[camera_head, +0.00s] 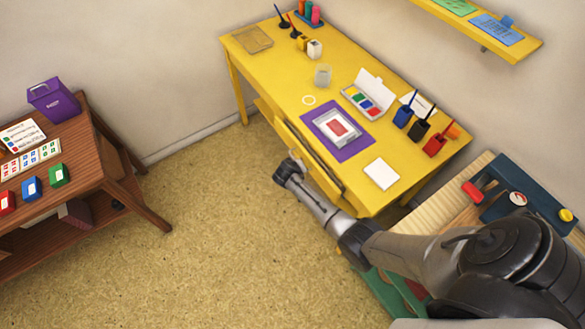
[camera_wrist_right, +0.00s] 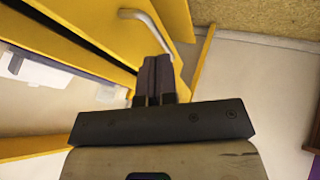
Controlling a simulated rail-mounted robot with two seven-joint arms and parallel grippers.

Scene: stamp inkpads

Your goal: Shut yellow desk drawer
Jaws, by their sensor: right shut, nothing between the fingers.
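The yellow desk (camera_head: 262,75) stands against the wall in the head view. Its yellow drawer (camera_head: 281,130) is on the long front side and stands partly out, with a gap behind its front. In the right wrist view the drawer front (camera_wrist_right: 108,42) carries a pale bar handle (camera_wrist_right: 148,30). My right gripper (camera_wrist_right: 157,70) is shut and empty, with its fingertips close to the drawer front beside the handle; I cannot tell if they touch. In the head view my right arm reaches along the desk front and partly hides the drawer. My left gripper is out of view.
On the desktop are a purple mat (camera_head: 352,152), a white pad (camera_head: 381,174), an ink set (camera_head: 368,98) and several stamps. A brown table (camera_head: 135,192) stands at left. A side table (camera_head: 443,223) is at right. The floor (camera_head: 215,210) between is clear.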

